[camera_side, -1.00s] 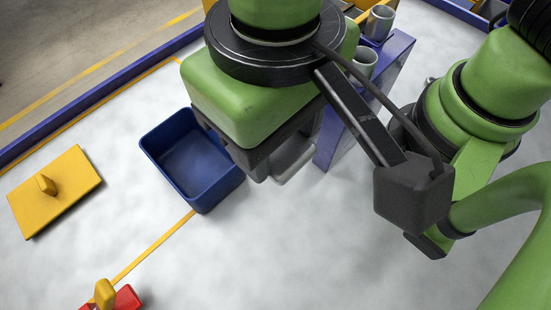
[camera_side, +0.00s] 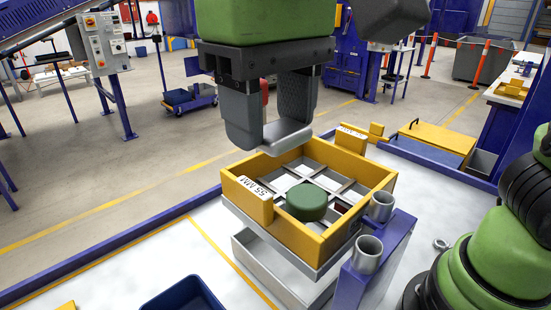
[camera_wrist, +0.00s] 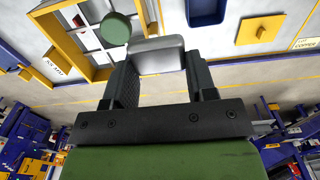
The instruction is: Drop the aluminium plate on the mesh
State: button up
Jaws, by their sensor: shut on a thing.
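My gripper (camera_side: 270,118) is shut on the aluminium plate (camera_side: 287,139), a smooth grey piece with rounded edges. In the wrist view the plate (camera_wrist: 157,56) sits between the two dark fingers of my gripper (camera_wrist: 160,80). The mesh (camera_side: 284,183) is a grey grid inside a yellow square frame (camera_side: 352,162) labelled 55 MM. In the side view the plate hangs above the far left part of the frame, apart from it. A green round puck (camera_side: 306,203) lies on the mesh. It also shows in the wrist view (camera_wrist: 115,29), left of the plate.
A grey tray (camera_side: 270,275) is under the frame. A blue stand with metal cups (camera_side: 368,252) is close at its right. A blue bin (camera_side: 183,296) is at the bottom left. A yellow lid with a handle (camera_side: 430,142) lies behind, to the right.

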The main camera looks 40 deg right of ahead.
jog(key=w+d, duration=0.3)
jog(key=d, duration=0.4)
jog(key=w+d, duration=0.3)
jog(key=d, duration=0.4)
notch_tip(320, 180, down, 11)
jog(key=shift+w+d, duration=0.15)
jog(key=shift+d, duration=0.1)
jog(key=o, duration=1)
jog(key=shift+r, duration=0.15)
notch_tip(320, 180, up, 10)
jog(key=shift+f, duration=0.15)
